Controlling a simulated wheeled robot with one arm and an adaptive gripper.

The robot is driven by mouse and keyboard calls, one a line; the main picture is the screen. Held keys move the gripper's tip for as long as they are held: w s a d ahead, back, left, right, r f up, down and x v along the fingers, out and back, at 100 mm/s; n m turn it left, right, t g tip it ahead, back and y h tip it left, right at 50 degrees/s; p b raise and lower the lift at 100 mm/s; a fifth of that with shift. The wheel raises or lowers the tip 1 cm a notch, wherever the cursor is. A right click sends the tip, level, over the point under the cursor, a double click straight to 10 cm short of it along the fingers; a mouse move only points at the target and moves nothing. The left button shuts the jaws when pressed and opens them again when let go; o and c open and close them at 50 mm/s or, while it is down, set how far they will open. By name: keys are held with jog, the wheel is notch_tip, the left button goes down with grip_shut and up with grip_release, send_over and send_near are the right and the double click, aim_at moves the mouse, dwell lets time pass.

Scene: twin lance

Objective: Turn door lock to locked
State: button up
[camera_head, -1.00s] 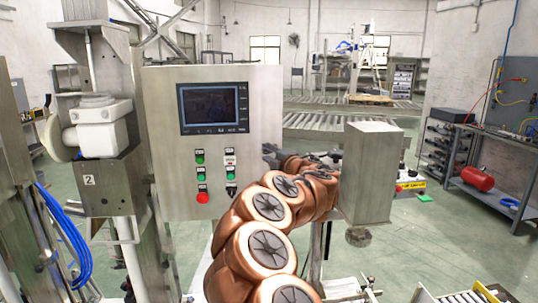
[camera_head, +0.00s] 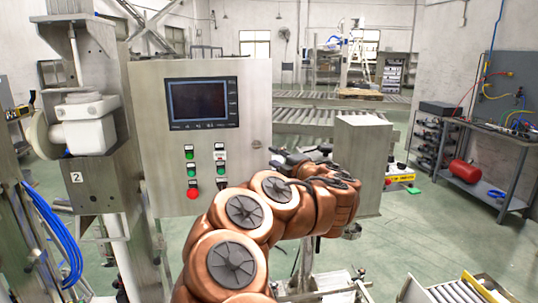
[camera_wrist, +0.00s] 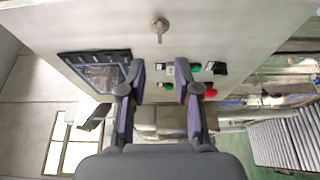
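The door lock (camera_head: 256,144) is a small round metal fitting near the right edge of the grey control cabinet (camera_head: 150,100). In the wrist view the lock (camera_wrist: 159,27) shows a small knob, ahead of and centred between my fingertips, with a gap to them. My gripper (camera_wrist: 159,66) is open and empty, its two dark fingers apart. In the head view my gripper (camera_head: 280,158) is beside the cabinet's right edge, partly hidden by my copper arm. The lock's exact turn angle is too small to tell.
The cabinet front carries a dark screen (camera_head: 203,104) and several buttons, including a red one (camera_head: 193,194). A metal box (camera_head: 361,150) stands right of the cabinet, close behind my arm. A bench (camera_head: 478,150) stands at the far right, with open floor before it.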

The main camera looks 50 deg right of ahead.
jog(key=shift+v, duration=1.1)
notch_tip(320, 180, up, 6)
jog(key=m+g+h, duration=0.2)
jog(key=m+h, duration=0.4)
jog(key=m, duration=0.1)
jog(key=s+a+f+m+g+y, duration=0.2)
jog(key=s+a+f+m+g, duration=0.3)
jog(key=a+f, duration=0.5)
jog(key=s+a+f+m+g+y, duration=0.2)
jog(key=s+a+f+m+g, duration=0.3)
jog(key=a+f, duration=0.55)
jog(key=s+a+f+n+g+y, duration=0.1)
jog(key=s+a+f+g+y, duration=0.2)
jog(key=s+a, duration=0.5)
jog(key=s+a+f+g+y, duration=0.3)
jog(key=s+a, duration=0.5)
jog(key=a, duration=0.4)
jog(key=shift+s+a+f+n+g+y, duration=0.35)
jog(key=shift+f+g, duration=0.25)
jog(key=shift+f, duration=0.25)
